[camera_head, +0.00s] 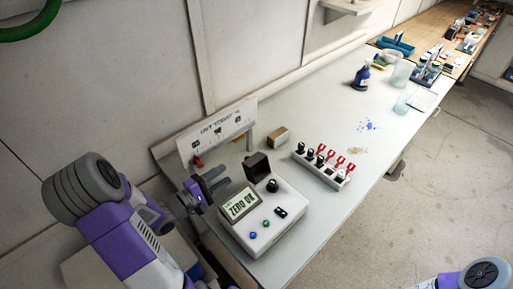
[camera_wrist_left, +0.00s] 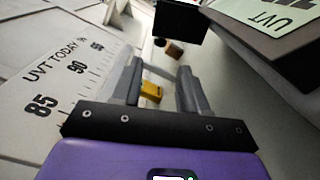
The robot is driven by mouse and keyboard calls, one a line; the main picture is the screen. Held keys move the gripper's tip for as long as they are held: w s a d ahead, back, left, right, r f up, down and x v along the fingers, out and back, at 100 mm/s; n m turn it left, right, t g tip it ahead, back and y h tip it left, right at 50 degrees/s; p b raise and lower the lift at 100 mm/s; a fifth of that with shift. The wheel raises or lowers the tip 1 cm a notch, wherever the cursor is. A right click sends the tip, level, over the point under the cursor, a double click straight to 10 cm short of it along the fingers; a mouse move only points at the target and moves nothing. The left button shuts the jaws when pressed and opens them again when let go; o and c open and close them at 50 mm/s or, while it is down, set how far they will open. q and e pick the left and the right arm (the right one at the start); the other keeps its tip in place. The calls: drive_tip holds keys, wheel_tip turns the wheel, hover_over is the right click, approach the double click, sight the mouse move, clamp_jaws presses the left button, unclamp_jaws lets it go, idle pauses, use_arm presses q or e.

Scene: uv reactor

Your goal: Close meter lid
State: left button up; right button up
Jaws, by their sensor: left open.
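The meter (camera_head: 262,232) is a pale box on the bench with a tilted screen reading "ZERO OK". Its dark lid (camera_head: 257,166) stands raised at the back edge, beside a black knob (camera_head: 272,185). My left gripper (camera_head: 214,183) is open and empty, just left of the screen and lower left of the lid, apart from the lid. In the left wrist view the open fingers (camera_wrist_left: 160,78) point forward, with what looks like the dark lid (camera_wrist_left: 178,20) beyond them and the screen housing (camera_wrist_left: 262,55) at the right. My right arm shows at the lower right, its gripper out of frame.
A "UVT TODAY" board (camera_head: 215,132) stands behind my left gripper. A small brown box (camera_head: 278,136) and a rack of vials with red clips (camera_head: 323,167) lie beyond the meter. A blue bottle (camera_head: 361,77) stands farther back. The bench's front right is clear.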

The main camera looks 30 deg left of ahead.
sight(248, 157)
use_arm(q)
drive_tip(key=shift+b+x, duration=1.35)
drive_tip(key=shift+x, duration=4.25)
drive_tip(key=shift+d, duration=0.1)
drive_tip(key=shift+c, duration=0.4)
clamp_jaws()
